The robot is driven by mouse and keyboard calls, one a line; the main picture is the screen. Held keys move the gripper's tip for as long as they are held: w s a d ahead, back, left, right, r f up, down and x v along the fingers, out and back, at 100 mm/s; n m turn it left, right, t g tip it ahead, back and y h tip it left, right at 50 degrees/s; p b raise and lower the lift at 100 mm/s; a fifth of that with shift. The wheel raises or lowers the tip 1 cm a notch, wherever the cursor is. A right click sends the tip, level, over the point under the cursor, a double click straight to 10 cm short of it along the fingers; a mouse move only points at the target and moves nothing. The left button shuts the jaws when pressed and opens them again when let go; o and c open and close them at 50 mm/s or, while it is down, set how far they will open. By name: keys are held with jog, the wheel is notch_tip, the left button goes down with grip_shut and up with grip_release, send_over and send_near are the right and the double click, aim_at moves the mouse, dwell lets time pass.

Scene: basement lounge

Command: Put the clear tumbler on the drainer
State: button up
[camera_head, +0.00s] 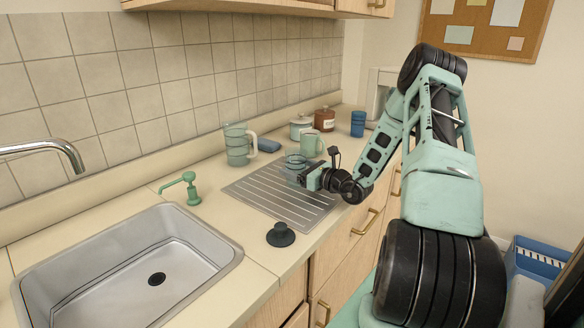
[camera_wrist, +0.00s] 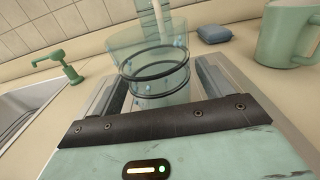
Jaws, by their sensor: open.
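The clear tumbler (camera_head: 292,161) is see-through and upright at the far side of the ribbed metal drainer (camera_head: 262,197). Its base appears to be over the drainer, but my gripper partly hides it and I cannot tell the contact for sure. My gripper (camera_head: 304,174) is low at the tumbler, reaching in from the right. In the wrist view the tumbler (camera_wrist: 155,82), with dark rings around it, is between the two open fingers of my gripper (camera_wrist: 164,72). I see no clear grip on it.
A clear pitcher (camera_head: 237,146) stands behind the drainer, left of a green mug (camera_head: 311,144). A lidded jar (camera_head: 300,126), brown jar (camera_head: 325,119) and blue cup (camera_head: 357,124) stand farther back. A dark plug (camera_head: 281,235), green soap pump (camera_head: 190,188) and sink (camera_head: 130,270) are nearer.

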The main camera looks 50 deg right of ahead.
jog(key=s, duration=0.3)
jog(key=s+b, duration=0.1)
jog(key=s, duration=0.6)
jog(key=shift+d+b, duration=0.35)
